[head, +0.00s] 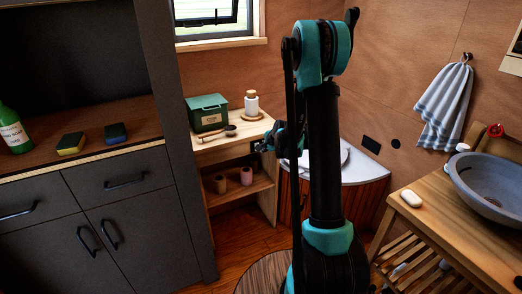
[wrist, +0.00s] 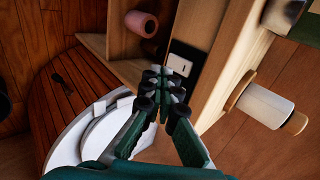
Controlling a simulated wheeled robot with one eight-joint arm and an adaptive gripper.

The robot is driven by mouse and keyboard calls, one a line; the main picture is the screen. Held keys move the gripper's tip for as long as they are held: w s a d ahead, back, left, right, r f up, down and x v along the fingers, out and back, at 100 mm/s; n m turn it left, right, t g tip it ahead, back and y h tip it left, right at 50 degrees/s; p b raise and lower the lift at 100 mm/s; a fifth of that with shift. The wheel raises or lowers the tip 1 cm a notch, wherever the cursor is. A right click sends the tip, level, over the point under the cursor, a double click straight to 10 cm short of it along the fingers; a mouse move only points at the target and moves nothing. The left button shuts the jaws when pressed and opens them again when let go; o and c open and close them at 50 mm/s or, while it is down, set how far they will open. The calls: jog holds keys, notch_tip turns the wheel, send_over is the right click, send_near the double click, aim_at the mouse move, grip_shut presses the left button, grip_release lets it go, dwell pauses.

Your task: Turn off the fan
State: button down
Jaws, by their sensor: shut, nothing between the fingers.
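No fan shows in either view. A white switch (wrist: 179,65) on a black plate is set in the wooden shelf unit, just beyond my fingertips in the wrist view. My gripper (wrist: 163,80) has its green fingers with dark tips together and holds nothing. The tips overlap the lower left of the plate in the picture; I cannot tell whether they touch it. In the head view my gripper (head: 264,145) is beside the shelf unit's right side, just below its top. The switch is not clearly visible there.
The wooden shelf unit (head: 232,147) bears a green box (head: 207,113), a white jar (head: 251,104) and, lower down, a pink roll (head: 246,176). A white-topped toilet (head: 362,168) stands to its right. A grey cabinet (head: 130,215) is left; a sink (head: 490,185) is right.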

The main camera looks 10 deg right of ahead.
jog(key=v, duration=0.8)
jog(key=shift+r, duration=0.3)
jog(key=shift+s+d, duration=0.15)
